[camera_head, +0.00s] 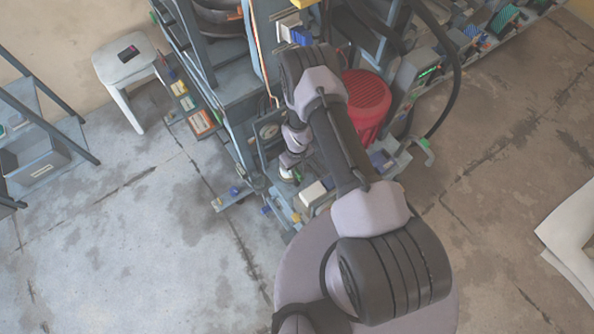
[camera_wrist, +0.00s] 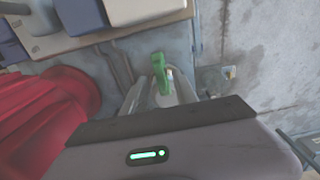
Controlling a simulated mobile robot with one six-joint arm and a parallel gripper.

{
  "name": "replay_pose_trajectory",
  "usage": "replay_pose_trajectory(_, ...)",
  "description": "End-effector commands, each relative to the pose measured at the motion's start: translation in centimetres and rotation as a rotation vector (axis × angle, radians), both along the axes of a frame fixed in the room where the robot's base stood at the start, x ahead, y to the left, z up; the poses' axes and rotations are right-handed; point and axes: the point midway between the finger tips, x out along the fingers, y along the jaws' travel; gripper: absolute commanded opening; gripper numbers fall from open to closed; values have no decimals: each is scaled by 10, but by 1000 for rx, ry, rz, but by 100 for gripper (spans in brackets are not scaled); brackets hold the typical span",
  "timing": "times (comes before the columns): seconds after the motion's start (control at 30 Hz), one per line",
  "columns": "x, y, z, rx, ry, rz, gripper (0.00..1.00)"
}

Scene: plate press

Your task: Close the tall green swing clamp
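The green swing clamp (camera_wrist: 161,74) shows in the wrist view as an upright green piece just beyond my gripper's dark front edge. Pale grey shapes flank it on both sides. I cannot tell surely whether they are my fingers or clamp parts, or whether anything touches. My gripper (camera_head: 289,173) hangs low beside the press frame in the head view, partly lost among machine parts. Its finger opening cannot be made out. In the head view another small green piece (camera_head: 428,153) sits at the end of a grey bracket, right of my arm; I cannot tell if it is the same clamp.
A white stool (camera_head: 125,62) and grey shelf (camera_head: 40,160) stand left. The floor between is clear.

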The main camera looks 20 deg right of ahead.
Motion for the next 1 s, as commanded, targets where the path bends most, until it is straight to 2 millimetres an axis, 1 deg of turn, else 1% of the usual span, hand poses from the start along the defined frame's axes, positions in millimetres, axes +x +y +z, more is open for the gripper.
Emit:
replay_pose_trajectory(0.03,0,0,-7,0,-1,0,35)
replay_pose_trajectory(0.13,0,0,-13,0,0,0,35)
replay_pose_trajectory(0.4,0,0,-13,0,0,0,35)
replay_pose_trajectory(0.57,0,0,-13,0,0,0,3)
replay_pose_trajectory(0.6,0,0,-13,0,0,0,0)
replay_pose_trajectory(0.87,0,0,-13,0,0,6,0)
replay_pose_trajectory(1.0,0,0,-13,0,0,38,0)
